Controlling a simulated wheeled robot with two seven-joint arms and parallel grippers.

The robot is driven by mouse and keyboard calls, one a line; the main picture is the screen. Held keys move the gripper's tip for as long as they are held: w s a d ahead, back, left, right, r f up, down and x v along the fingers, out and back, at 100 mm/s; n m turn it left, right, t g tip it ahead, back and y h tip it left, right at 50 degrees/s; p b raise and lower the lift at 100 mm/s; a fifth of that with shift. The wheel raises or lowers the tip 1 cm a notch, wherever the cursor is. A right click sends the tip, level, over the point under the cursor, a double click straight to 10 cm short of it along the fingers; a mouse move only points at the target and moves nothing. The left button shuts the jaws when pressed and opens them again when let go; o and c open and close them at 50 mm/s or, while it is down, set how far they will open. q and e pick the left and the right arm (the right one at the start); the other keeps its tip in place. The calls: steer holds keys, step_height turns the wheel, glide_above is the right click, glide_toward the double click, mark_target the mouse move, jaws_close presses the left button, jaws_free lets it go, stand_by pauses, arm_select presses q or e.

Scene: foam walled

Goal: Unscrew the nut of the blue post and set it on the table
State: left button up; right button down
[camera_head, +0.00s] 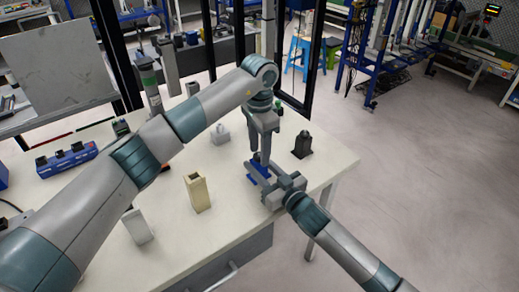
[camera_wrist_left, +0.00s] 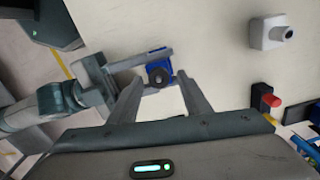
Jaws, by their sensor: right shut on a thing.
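The blue post (camera_head: 259,174) stands near the right end of the table, and it also shows in the left wrist view (camera_wrist_left: 154,57). A dark round nut (camera_wrist_left: 160,77) sits on its top. My right gripper (camera_head: 263,181) comes in from the lower right and is shut on the blue post, one finger on each side. My left gripper (camera_head: 262,150) points down over the post. In the left wrist view its two fingers (camera_wrist_left: 160,82) are apart, either side of the nut with gaps showing. Fingers partly hide the post in the head view.
On the table (camera_head: 240,232) stand a black post (camera_head: 302,146), a grey post (camera_head: 220,134), a beige open-topped block (camera_head: 197,193) and a grey block (camera_head: 137,226). A blue box (camera_head: 67,160) lies at the left. Bare tabletop lies between the beige block and the front edge.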

arm_select(q)
steer(key=shift+r, duration=0.1)
steer(key=shift+r, duration=2.15)
steer(key=shift+c, duration=0.4)
